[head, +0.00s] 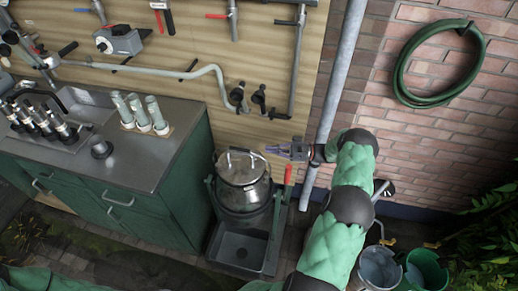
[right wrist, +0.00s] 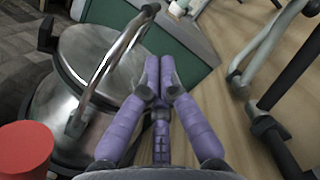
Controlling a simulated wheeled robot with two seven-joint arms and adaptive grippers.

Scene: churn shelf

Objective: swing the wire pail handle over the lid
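The pail (head: 243,196) is a round metal churn in a dark stand, with a shiny lid (head: 243,167). In the right wrist view the lid (right wrist: 88,55) is at the left. The wire handle (right wrist: 108,62) is a metal bar arching up over the lid there; in the head view it is too small to trace fully. My right gripper (head: 272,149) is right of the lid. In the right wrist view its purple fingers (right wrist: 160,68) are drawn together beside the handle, with nothing visible between their tips. My left gripper is out of view.
A red-ended lever (head: 288,172) stands close right of the pail; its red end also shows in the right wrist view (right wrist: 24,148). A green cabinet (head: 160,205) is left. A wooden board with pipes (head: 200,72) is behind. Buckets (head: 380,268) stand lower right.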

